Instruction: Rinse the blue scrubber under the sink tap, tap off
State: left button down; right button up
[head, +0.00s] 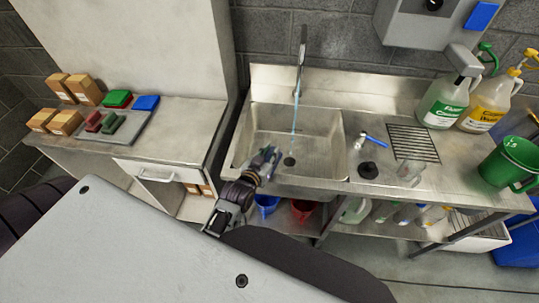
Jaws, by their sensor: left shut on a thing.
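The sink basin (329,162) is in the middle of the head view. The tap (300,62) stands at its back wall, and a thin pale-blue stream of water (294,122) falls from it towards the drain. My left gripper (269,157) is over the left front of the basin, left of the stream. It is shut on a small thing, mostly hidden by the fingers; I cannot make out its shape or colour. A blue-handled item (374,139) lies right of the basin; I cannot tell whether it is a scrubber or a lever. My right gripper is not in view.
Red, green and blue pads (146,102) and cardboard boxes (87,90) are on the left bench. Right of the basin are a black round piece (368,170), a clear container (409,173), bottles (443,101) and a green jug (509,163). Buckets (302,210) stand below.

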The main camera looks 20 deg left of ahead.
pick_arm(q)
jog(key=shift+w+b, duration=0.2)
jog(key=shift+b, duration=0.15)
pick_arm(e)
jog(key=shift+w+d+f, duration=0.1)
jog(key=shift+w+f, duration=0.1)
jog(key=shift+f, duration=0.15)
pick_arm(q)
jog(key=shift+t, duration=0.3)
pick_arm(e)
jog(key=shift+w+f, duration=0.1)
